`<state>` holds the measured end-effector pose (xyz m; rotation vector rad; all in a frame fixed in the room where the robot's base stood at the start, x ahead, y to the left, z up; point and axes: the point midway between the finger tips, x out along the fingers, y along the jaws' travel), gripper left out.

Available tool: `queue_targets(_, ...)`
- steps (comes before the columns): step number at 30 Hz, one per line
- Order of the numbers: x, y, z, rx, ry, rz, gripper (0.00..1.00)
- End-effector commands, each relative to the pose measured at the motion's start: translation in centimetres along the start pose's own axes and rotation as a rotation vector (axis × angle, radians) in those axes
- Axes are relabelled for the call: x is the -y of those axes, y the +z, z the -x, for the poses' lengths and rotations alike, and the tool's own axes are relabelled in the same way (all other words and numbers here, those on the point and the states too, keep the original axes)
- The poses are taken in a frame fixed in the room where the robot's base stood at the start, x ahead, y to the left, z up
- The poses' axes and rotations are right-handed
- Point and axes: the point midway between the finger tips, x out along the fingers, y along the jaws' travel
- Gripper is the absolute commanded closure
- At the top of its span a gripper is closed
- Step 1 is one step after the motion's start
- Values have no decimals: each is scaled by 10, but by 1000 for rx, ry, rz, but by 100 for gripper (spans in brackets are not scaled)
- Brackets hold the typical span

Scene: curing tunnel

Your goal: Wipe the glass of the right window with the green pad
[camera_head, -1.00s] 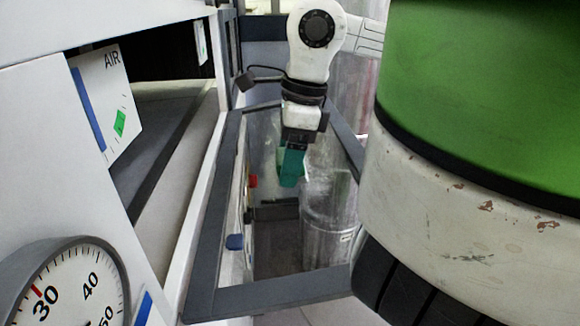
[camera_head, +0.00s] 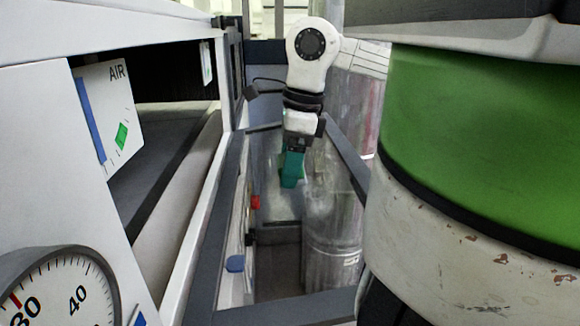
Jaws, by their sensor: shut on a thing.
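The right window is a pane of glass (camera_head: 285,268) in a dark grey frame (camera_head: 285,309), seen at a steep slant in the middle of the view. My gripper (camera_head: 294,150) hangs from the white wrist at the upper part of the pane. It is shut on the green pad (camera_head: 291,170), which points down along the glass. The pad looks close to or on the glass; I cannot tell if it touches. Pale hazy patches show on the glass around and below the pad.
A gauge panel marked AIR (camera_head: 105,108) stands at the left beside a dark opening (camera_head: 165,70). A round dial (camera_head: 62,295) is at the lower left. A large green and white column of mine covers the right side. A grey cylinder (camera_head: 332,240) shows through or in the glass.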

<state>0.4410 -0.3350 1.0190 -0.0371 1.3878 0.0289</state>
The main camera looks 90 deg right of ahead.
Motion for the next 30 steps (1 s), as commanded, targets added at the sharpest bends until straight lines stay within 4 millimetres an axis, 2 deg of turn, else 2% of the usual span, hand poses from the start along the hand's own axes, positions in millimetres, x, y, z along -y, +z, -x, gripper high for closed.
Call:
queue_targets(9,24,2,1,1,1,-1,50)
queue_targets(19,36,2,1,1,1,-1,50)
queue_targets(30,64,3,-2,2,1,-1,50)
